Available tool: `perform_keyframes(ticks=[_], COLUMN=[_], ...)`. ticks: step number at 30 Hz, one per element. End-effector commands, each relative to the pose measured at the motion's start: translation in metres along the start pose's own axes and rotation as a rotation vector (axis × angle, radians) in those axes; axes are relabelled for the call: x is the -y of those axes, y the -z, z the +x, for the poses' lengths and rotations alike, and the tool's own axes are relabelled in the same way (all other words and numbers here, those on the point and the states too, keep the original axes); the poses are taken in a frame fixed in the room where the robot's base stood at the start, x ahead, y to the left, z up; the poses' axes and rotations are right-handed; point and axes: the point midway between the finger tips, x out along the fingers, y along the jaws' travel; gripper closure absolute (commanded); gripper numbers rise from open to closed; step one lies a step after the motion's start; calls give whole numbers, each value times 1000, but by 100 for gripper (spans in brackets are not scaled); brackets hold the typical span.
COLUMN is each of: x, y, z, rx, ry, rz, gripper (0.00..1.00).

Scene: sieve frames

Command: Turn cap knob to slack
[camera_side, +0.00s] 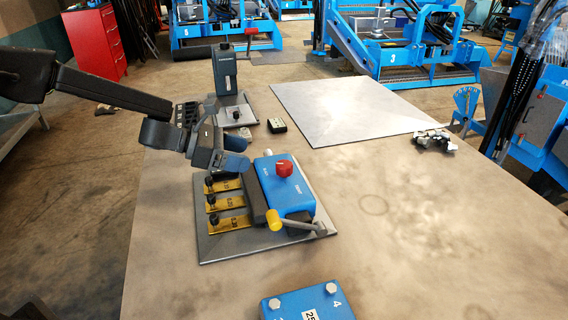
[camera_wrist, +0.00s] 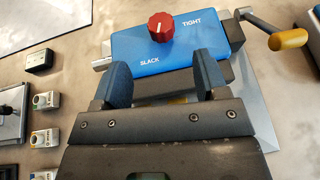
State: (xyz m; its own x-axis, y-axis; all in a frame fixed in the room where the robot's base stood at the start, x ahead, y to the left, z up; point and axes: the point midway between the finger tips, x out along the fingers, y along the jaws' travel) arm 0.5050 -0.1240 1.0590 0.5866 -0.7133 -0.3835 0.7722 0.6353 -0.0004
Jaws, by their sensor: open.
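The red cap knob (camera_side: 284,168) sits on top of a blue box (camera_side: 292,198) on a grey base plate. In the wrist view the knob (camera_wrist: 160,27) stands near the box's far edge. SLACK is printed to its lower left and TIGHT to its upper right on the box (camera_wrist: 196,50). I cannot clearly tell which word the knob points to. My gripper (camera_wrist: 161,72) is open and empty, its two blue fingers spread apart just short of the knob. In the side view my gripper (camera_side: 234,164) is left of the knob, apart from it.
A crank with a yellow handle (camera_side: 274,219) sticks out from the box's front. Several yellow tabs with black knobs (camera_side: 226,202) lie beside the box. A second blue block (camera_side: 308,302) is at the table's front, and a dark upright device (camera_side: 225,72) stands behind. The table's right side is mostly clear.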

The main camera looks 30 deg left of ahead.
Motion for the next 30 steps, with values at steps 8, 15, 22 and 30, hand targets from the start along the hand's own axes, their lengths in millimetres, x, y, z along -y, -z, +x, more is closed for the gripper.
perform_keyframes(ticks=[8, 15, 22, 30], x=[1, 0, 0, 0], y=[1, 0, 0, 0], z=[60, 97, 109, 109], rx=[0, 1, 1, 1], ry=[3, 0, -1, -1], rz=[0, 0, 0, 0], gripper=[33, 33, 33, 36])
